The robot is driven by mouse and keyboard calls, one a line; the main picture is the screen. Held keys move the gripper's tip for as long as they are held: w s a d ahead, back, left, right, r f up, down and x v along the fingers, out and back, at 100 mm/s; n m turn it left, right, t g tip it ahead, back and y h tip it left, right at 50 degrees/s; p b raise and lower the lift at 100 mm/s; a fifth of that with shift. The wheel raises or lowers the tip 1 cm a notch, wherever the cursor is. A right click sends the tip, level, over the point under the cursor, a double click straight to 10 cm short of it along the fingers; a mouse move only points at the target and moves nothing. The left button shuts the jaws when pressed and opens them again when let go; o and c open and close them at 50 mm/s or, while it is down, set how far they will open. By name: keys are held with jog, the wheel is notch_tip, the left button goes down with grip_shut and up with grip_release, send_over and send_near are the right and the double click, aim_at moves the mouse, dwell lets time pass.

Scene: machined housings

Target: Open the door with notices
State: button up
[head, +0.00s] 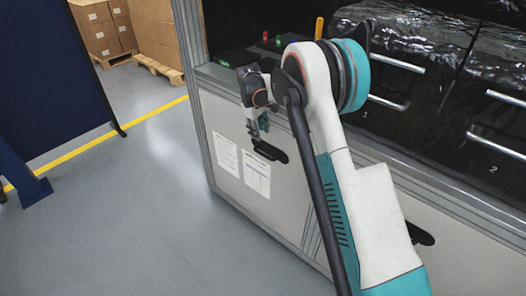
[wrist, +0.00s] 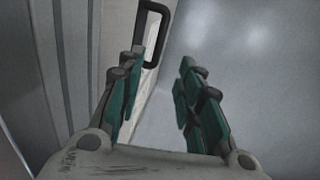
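The door with notices (head: 225,130) is the light grey lower panel at the left of the machine housing, with two white printed sheets (head: 257,174) on it. It looks shut, flush with its frame. Its black handle (head: 270,151) sits near the top of the panel. My gripper (head: 257,132) is just above and beside the handle in the head view. In the wrist view, my gripper (wrist: 161,62) is open with green-padded fingers and nothing between them. The black looped handle (wrist: 141,37) lies just beyond the fingertips, nearer the left finger. Whether they touch is unclear.
Another lower panel with a black handle (head: 420,234) is at the right, partly behind my arm. Drawers with metal handles (head: 398,63) are above. A dark blue screen (head: 50,80) and boxes on pallets (head: 103,28) stand at the left. The grey floor (head: 150,215) before the door is clear.

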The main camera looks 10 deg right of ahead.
aim_at(264, 154)
jog(key=f+b, duration=0.1)
jog(key=f, duration=0.3)
jog(key=w+d+f+b, duration=0.1)
jog(key=f, duration=0.3)
jog(key=d+f+b, duration=0.1)
jog(key=f+b, duration=0.1)
jog(key=f, duration=0.3)
jog(key=shift+w, duration=0.2)
grip_shut()
